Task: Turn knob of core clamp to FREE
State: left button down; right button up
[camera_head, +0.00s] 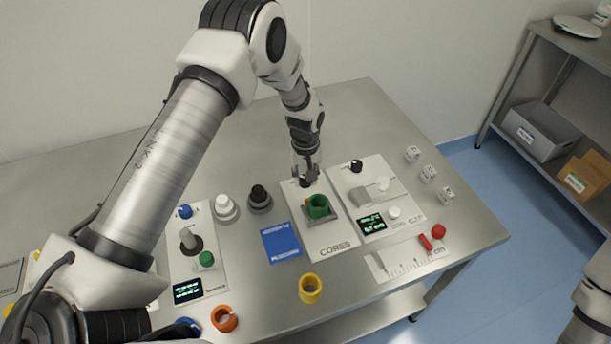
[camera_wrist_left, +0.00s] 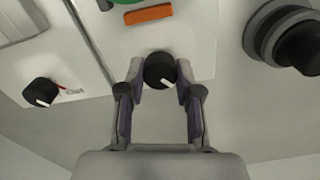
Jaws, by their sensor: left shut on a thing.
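The core clamp is a white panel (camera_head: 331,241) marked CORE, with a green ring (camera_head: 319,207) in a grey holder. Its black knob (camera_wrist_left: 159,71) sits near the far edge of the panel, with a white pointer mark toward the lower right in the wrist view. My left gripper (camera_head: 306,178) reaches down over that knob and hides most of it in the head view. In the wrist view my left gripper (camera_wrist_left: 159,78) has a finger on either side of the knob and is shut on it. No FREE label is readable. My right gripper is out of view.
A second panel with a black knob (camera_head: 357,166) and a display (camera_head: 371,224) stands close on the right. A black-topped grey post (camera_head: 259,199) and a blue card (camera_head: 281,243) are on the left. A yellow ring (camera_head: 310,289) lies in front.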

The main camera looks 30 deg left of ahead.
pick_arm(q)
jog(key=shift+s+f, duration=0.15)
jog(key=c, duration=0.9)
grip_release()
jog(key=shift+o, duration=0.6)
notch_tip(320, 180, up, 12)
